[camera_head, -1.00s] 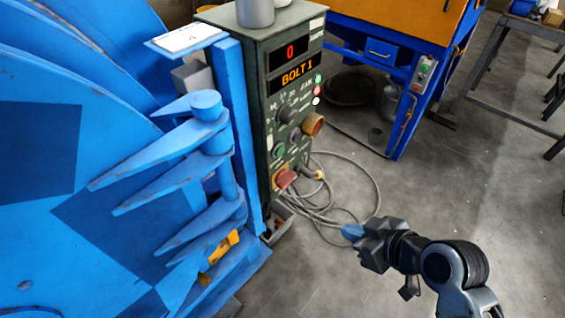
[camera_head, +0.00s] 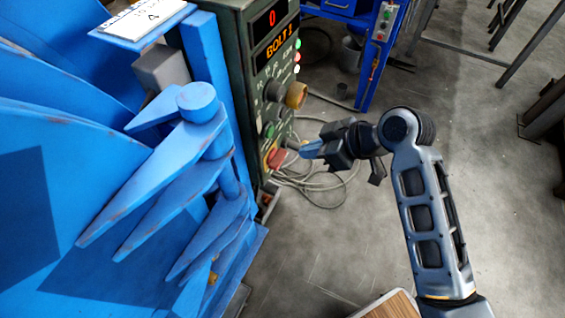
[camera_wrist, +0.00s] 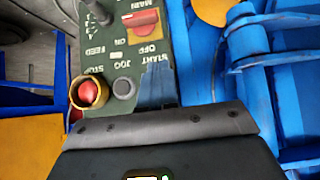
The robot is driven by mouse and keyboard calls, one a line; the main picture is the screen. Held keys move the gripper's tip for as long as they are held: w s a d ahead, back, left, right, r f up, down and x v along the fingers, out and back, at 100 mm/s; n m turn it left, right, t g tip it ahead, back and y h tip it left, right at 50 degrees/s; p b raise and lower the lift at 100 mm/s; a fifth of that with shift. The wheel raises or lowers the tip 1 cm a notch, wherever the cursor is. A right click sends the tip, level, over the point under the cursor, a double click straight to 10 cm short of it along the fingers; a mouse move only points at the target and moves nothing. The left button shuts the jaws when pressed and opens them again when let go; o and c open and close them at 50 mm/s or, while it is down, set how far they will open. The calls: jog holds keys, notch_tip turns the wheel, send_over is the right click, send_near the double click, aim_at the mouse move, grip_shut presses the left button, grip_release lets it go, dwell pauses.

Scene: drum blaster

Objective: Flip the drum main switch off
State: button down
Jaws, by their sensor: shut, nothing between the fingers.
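The main switch (camera_head: 276,157) is a red handle low on the front of the dark green control box (camera_head: 240,60). In the wrist view the shut fingers (camera_wrist: 157,84) lie over the panel, below the switch in the picture. I cannot tell whether the tips touch the panel.
A yellow-ringed red stop button (camera_wrist: 88,92) and a dark button (camera_wrist: 123,88) sit close to my fingers. The big blue drum machine (camera_head: 190,150) stands left of the box. Grey cables (camera_head: 320,185) lie on the floor. Open floor is at right.

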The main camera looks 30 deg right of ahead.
send_over(273, 167)
jog(key=s+d, duration=0.2)
jog(key=s, duration=0.1)
notch_tip(273, 167, down, 7)
jog(key=f, duration=0.1)
jog(key=f+b, duration=0.1)
jog(key=f, duration=0.1)
jog(key=shift+w+a, duration=0.1)
jog(key=shift+w, duration=0.25)
jog(key=shift+f, duration=0.4)
